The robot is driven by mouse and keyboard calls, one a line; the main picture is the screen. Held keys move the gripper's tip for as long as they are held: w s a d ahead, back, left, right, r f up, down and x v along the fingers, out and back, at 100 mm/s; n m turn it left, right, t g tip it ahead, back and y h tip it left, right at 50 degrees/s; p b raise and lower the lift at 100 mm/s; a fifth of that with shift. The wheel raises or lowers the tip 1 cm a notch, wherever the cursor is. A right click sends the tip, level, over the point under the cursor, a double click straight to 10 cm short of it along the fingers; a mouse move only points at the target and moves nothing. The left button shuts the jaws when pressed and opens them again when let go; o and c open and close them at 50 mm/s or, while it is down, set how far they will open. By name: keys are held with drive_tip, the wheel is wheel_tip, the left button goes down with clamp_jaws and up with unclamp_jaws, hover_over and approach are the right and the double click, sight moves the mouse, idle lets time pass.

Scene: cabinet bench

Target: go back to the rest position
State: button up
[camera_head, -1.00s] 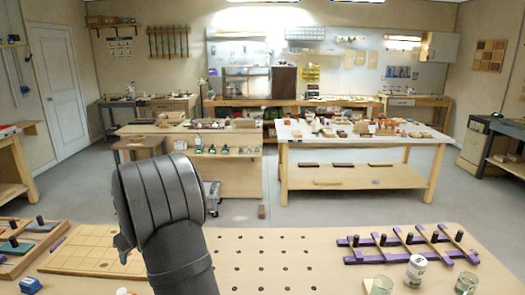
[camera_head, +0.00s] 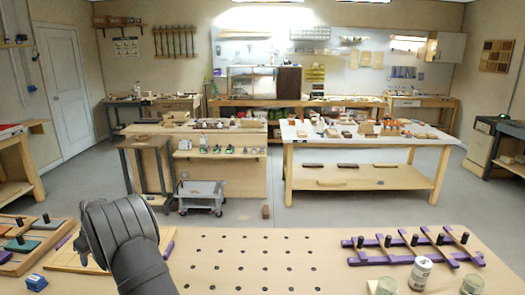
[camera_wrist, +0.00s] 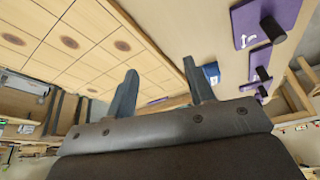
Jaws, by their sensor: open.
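My gripper (camera_wrist: 160,72) is open in the wrist view, with two dark fingers apart and nothing between them. In the head view my dark arm is at the lower left, above the bench. The fingers (camera_head: 82,246) show small there, over the light wooden board with a grid (camera_head: 68,258). The wrist view shows a gridded board with dark round marks (camera_wrist: 70,42) at the left.
A purple rack (camera_head: 412,257), a white canister (camera_head: 420,273) and glass jars (camera_head: 472,284) stand right. The holed bench middle (camera_head: 245,262) is clear of objects.

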drive_tip(key=shift+s+a+f, duration=0.25)
drive_tip(key=shift+a+f, duration=0.15)
drive_tip(key=shift+a, duration=0.25)
drive_tip(key=shift+s+a+f, duration=0.25)
drive_tip(key=shift+a+f, duration=0.15)
drive_tip(key=shift+a, duration=0.25)
